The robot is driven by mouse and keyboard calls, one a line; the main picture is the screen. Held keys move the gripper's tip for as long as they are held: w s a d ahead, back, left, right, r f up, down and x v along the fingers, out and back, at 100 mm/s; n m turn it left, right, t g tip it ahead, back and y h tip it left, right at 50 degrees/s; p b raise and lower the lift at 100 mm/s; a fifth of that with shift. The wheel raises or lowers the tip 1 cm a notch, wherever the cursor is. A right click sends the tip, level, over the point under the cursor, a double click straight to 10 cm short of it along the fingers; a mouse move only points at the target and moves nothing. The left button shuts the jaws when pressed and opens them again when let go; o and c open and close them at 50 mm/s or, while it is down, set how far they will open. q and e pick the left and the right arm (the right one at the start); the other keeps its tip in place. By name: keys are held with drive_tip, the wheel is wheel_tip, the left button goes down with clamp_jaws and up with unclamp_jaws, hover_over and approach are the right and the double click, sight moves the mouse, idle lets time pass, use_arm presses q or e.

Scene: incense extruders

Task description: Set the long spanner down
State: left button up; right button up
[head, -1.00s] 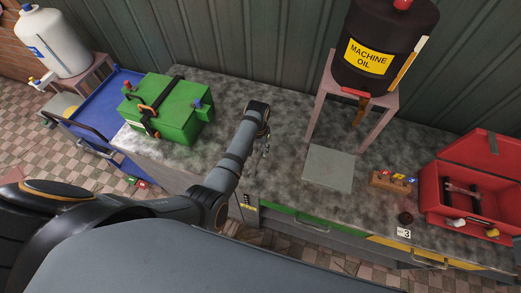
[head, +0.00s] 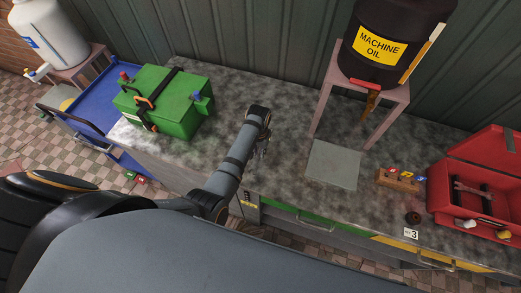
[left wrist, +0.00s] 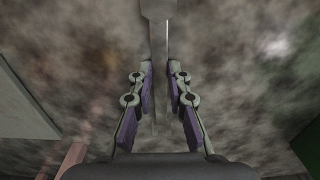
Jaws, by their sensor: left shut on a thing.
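My left gripper (head: 262,145) is over the grey worktop, between the green box and the grey plate, and is partly hidden behind my wrist in the head view. In the left wrist view my left gripper (left wrist: 160,75) has its purple pads shut on a thin grey tool, the long spanner (left wrist: 158,20). The spanner's wider part reaches the top edge of that view. The mottled worktop (left wrist: 75,70) lies beneath it; I cannot tell whether the spanner touches it. My right gripper is out of view.
A green box (head: 165,105) stands left on the worktop. A flat grey plate (head: 333,165) lies right of my gripper by the stand (head: 322,95) of the oil drum (head: 385,45). A wooden block (head: 397,180) and an open red toolbox (head: 480,165) with tools are farther right.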

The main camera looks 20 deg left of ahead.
use_arm(q)
drive_tip(key=shift+w, duration=0.1)
clamp_jaws()
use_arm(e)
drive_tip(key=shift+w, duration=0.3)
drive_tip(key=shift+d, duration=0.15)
